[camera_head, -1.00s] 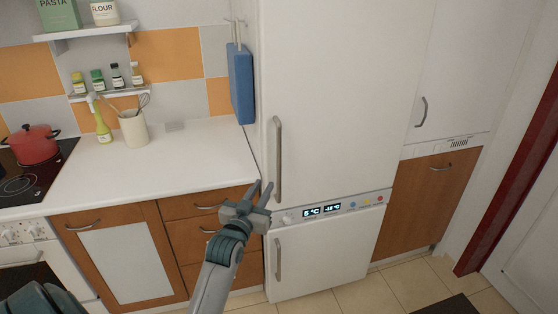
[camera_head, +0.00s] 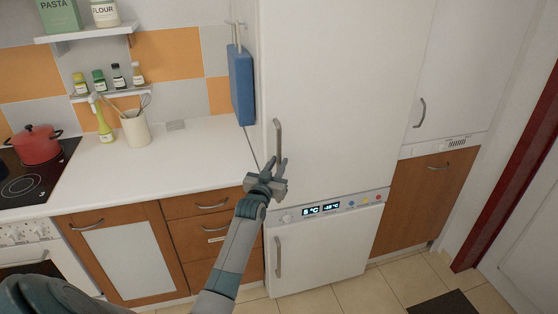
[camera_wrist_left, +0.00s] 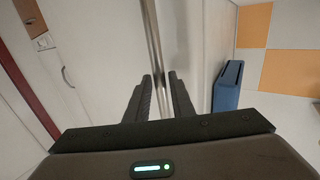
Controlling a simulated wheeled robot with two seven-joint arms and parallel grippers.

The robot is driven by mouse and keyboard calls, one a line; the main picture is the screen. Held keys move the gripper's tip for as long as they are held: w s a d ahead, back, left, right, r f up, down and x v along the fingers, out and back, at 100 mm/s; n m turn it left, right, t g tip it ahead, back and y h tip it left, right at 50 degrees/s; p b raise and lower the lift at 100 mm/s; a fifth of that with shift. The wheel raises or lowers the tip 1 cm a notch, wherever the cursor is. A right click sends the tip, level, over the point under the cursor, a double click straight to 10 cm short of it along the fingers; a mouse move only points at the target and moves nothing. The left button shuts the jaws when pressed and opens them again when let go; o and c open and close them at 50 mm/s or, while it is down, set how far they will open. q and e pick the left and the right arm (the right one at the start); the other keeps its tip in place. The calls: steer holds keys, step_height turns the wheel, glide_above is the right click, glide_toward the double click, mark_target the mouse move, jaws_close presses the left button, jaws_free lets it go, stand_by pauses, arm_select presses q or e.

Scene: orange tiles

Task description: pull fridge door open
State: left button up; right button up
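The tall white fridge door (camera_head: 340,90) stands shut in the head view, with a long vertical metal handle (camera_head: 277,138) near its left edge. My left gripper (camera_head: 275,161) is at the handle's lower part, its fingers pointing up along it. In the left wrist view, the fingers of my left gripper (camera_wrist_left: 160,77) are apart, and the handle (camera_wrist_left: 154,35) runs down into the gap between them. I cannot tell whether either finger touches it. The handle's lower end is hidden by the gripper in the head view. My right gripper is not in view.
A display panel (camera_head: 325,209) and a smaller lower door (camera_head: 325,250) with its own handle (camera_head: 278,257) sit below. The white counter (camera_head: 180,160) is to the left. A blue board (camera_head: 241,85) hangs beside the fridge. A dark mat (camera_head: 443,305) lies on the floor.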

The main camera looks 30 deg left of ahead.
arm_select(q)
steer(key=shift+w+a, duration=0.2)
steer(key=shift+w, duration=0.5)
jaws_close()
